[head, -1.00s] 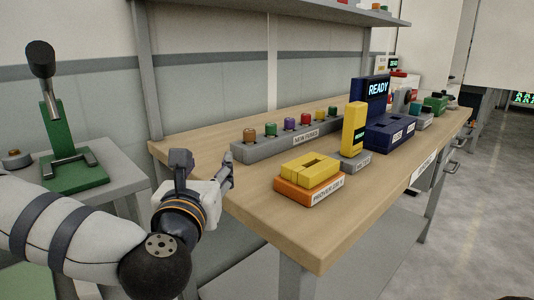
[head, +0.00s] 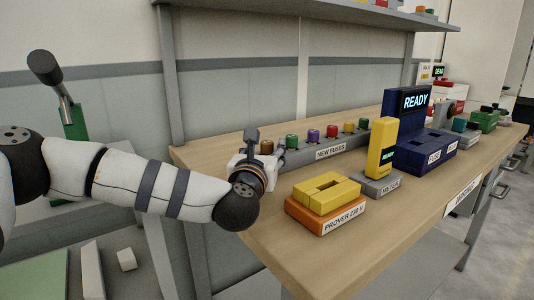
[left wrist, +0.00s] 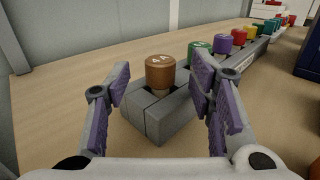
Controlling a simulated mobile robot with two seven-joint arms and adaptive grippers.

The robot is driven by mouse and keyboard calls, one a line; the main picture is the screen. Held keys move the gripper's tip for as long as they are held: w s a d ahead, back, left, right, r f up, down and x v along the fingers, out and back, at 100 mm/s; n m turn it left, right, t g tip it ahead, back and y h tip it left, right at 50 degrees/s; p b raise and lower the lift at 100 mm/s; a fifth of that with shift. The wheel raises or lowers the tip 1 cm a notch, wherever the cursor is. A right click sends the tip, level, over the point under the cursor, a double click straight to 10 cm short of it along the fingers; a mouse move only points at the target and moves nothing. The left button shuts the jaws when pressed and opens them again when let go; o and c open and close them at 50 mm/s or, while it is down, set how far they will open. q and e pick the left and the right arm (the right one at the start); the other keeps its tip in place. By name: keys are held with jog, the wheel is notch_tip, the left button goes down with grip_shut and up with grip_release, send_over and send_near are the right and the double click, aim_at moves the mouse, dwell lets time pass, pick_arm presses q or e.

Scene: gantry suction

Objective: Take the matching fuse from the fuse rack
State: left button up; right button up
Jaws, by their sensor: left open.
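The grey fuse rack (head: 332,152), labelled "NEW FUSES", stands on the wooden bench with a row of coloured fuses. In the left wrist view the brown fuse (left wrist: 161,73) stands upright at the rack's near end, with a marking on its top that seems to read "4A". Behind it are a green fuse (left wrist: 198,50), a purple fuse (left wrist: 221,43) and a red fuse (left wrist: 239,37). My left gripper (left wrist: 165,85) is open, its purple-padded fingers to either side of the brown fuse and seemingly short of it. My right gripper is not in view.
The orange and yellow "PROVER 230 V" block (head: 325,212) sits near the front edge. A shelf (head: 320,12) overhangs the back.

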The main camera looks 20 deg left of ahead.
pick_arm(q)
jog(key=shift+w+f, duration=0.1)
jog(key=shift+w, duration=0.45)
grip_shut()
